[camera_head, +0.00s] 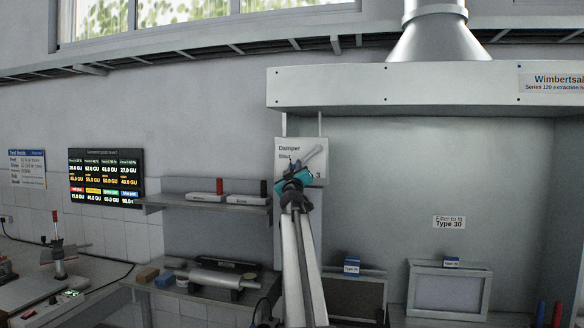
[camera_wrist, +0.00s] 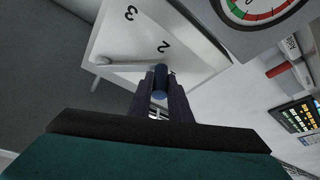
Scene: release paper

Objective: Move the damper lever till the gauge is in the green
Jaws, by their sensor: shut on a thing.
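The damper plate (camera_head: 315,148) is a white panel below the left end of the extraction hood, marked "Damper" and 3. In the wrist view the plate (camera_wrist: 115,35) shows the numbers 3 and 2. The damper lever's dark blue knob (camera_wrist: 160,82) sits between the two dark fingers of my gripper (camera_wrist: 161,90), which is shut on it near the 2. My gripper (camera_head: 297,172) covers part of the plate in the head view. The gauge (camera_wrist: 262,12) is cut off at the top of the wrist view; red and green bands show, but I cannot tell the needle's reading.
The grey hood (camera_head: 400,88) overhangs to the right. A shelf (camera_head: 215,203) with small devices stands out left of my arm. Below are a lower shelf (camera_head: 200,294) with a roller and framed filter panels (camera_head: 447,289). A dark results screen (camera_head: 106,177) hangs left.

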